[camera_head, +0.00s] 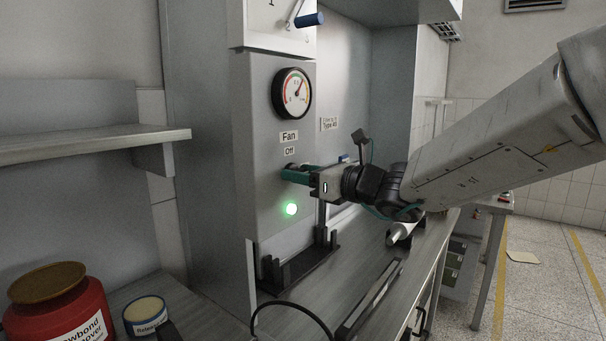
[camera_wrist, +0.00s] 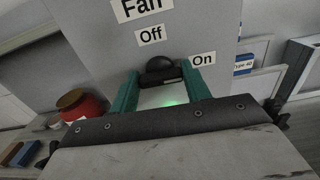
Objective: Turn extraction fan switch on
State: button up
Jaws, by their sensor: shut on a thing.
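The extraction fan switch (camera_wrist: 160,68) is a black rotary knob on the grey panel (camera_head: 270,140). The knob sits between the "Off" label (camera_wrist: 151,36) above it and the "On" label (camera_wrist: 203,58) to its right. My gripper (camera_wrist: 162,84) has its two teal fingers on either side of the knob, shut on it. In the head view my gripper (camera_head: 290,173) reaches the panel from the right, below the "Fan" label (camera_head: 289,136), and its fingers hide the knob. Which label the knob points to is unclear.
A green light (camera_head: 291,209) glows below the switch, and a round gauge (camera_head: 292,93) is above it. A red tub (camera_head: 55,308) and a small jar (camera_head: 147,314) stand at lower left. A shelf (camera_head: 130,137) juts out at left. A black rack (camera_head: 300,265) stands below the panel.

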jog(key=o, duration=1)
jog(key=shift+d, duration=0.1)
jog(key=v, duration=0.7)
jog(key=shift+s+d, duration=0.25)
